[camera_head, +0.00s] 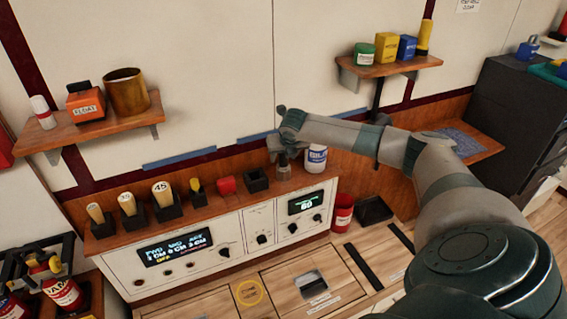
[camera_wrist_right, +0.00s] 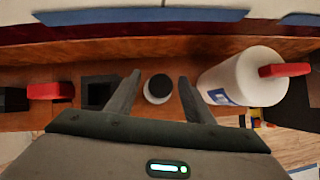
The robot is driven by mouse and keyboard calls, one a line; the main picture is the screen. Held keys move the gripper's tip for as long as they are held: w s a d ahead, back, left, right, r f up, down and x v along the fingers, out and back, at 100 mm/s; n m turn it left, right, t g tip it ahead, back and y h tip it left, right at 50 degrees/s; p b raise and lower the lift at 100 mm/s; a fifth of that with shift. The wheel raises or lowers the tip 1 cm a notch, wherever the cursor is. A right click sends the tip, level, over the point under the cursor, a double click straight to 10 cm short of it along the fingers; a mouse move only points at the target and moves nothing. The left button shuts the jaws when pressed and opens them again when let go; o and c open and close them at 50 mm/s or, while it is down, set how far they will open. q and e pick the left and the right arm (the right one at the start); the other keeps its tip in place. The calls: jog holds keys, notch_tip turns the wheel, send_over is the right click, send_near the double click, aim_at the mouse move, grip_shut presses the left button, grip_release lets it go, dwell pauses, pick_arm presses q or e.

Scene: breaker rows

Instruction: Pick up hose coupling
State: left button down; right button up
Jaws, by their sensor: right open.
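The hose coupling, as far as I can tell, is the small metallic piece (camera_head: 283,167) standing on the wooden ledge above the control panel. From above in the right wrist view it is round with a dark top and pale rim (camera_wrist_right: 158,89). My right gripper (camera_head: 281,148) is above it, pointing down. In the wrist view my right gripper (camera_wrist_right: 159,79) is open, one finger on each side of the coupling, with gaps showing. In the head view the gripper partly hides the coupling's top. My left gripper is not in view.
A white bottle with a red spout (camera_wrist_right: 245,78) stands close to the right finger. A black square holder (camera_head: 256,180) and a red block (camera_head: 226,185) are to the left on the ledge. The wall (camera_head: 330,80) rises behind. A red can (camera_head: 343,213) stands lower right.

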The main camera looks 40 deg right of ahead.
dwell(0.4)
grip_shut()
jog(key=shift+w+r+b, duration=0.1)
jog(key=shift+r+b, duration=0.2)
jog(key=shift+r, duration=0.15)
jog(key=r+b, duration=0.1)
jog(key=r, duration=0.2)
jog(key=shift+d+r, duration=0.1)
jog(key=shift+d, duration=0.1)
jog(key=s+d+r+b, duration=0.3)
jog(key=s+d+r, duration=0.3)
jog(key=s, duration=0.3)
jog(key=shift+s+d+r+b, duration=0.15)
jog(key=shift+d+r+b, duration=0.15)
jog(key=shift+d+r, duration=0.15)
jog(key=shift+r, duration=0.1)
jog(key=shift+r+p, duration=2.9)
jog(key=shift+p, duration=1.65)
